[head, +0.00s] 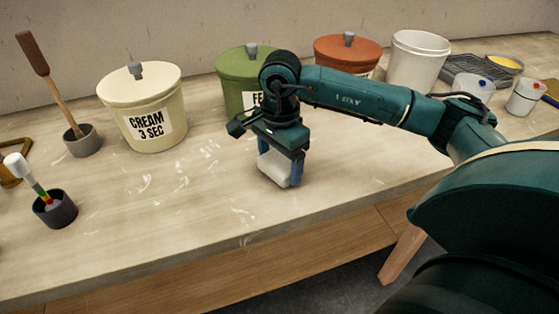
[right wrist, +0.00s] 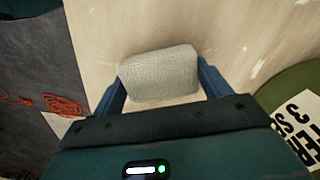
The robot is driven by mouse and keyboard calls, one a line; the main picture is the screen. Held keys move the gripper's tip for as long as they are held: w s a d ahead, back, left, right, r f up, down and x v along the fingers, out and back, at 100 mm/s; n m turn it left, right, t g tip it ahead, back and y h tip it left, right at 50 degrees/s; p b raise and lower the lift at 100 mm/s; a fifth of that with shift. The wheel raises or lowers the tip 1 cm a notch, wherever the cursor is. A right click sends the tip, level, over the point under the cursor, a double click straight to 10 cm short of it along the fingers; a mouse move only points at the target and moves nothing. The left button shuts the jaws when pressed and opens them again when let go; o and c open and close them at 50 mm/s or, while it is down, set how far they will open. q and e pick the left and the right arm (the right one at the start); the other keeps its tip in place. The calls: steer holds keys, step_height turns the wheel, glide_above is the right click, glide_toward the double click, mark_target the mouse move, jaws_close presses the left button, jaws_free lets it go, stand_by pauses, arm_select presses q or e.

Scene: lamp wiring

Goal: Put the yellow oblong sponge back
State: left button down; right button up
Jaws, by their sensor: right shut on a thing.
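My right gripper (head: 280,170) is shut on a pale grey-white block (head: 273,168), low over the table's front part. In the right wrist view the block (right wrist: 159,75) sits between the two blue fingers and has a rough, sponge-like surface. It looks pale grey rather than yellow. I cannot tell whether its underside touches the table. My left gripper is not in view.
Lidded cream (head: 143,108), green (head: 236,75) and terracotta (head: 347,53) crocks stand along the back, with an open white bucket (head: 417,60) to their right. A grey holder (head: 82,140) and a dark cup (head: 55,208) hold tools at left. The table's front middle (head: 190,215) is clear.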

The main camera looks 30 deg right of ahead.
mark_target(280, 161)
steer(key=shift+f, duration=0.35)
steer(key=o, duration=1)
steer(key=shift+c, duration=0.2)
step_height(280, 161, up, 12)
steer(key=shift+r, duration=0.15)
steer(key=shift+d, duration=0.1)
